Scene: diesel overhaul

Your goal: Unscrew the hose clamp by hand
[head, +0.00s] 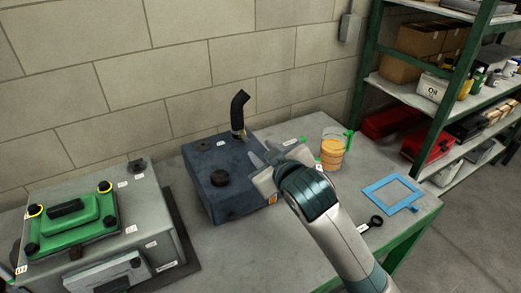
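A black bent hose (239,107) stands upright at the back edge of a dark blue-grey box (208,166) on the table. A small light band, seemingly the hose clamp (239,134), sits around the base of the hose; its screw is too small to make out. My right gripper (257,153) is above the box's right side, just right of and in front of the hose base. Its two fingers are apart with nothing visible between them, and they look clear of the clamp. My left gripper does not show.
A grey engine block with a green cover (72,223) stands at the left. A jug of orange liquid (332,151), a blue frame (392,193) and a black ring-ended tool (375,221) lie to the right. A green shelf (368,60) stands beyond; a block wall closes the back.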

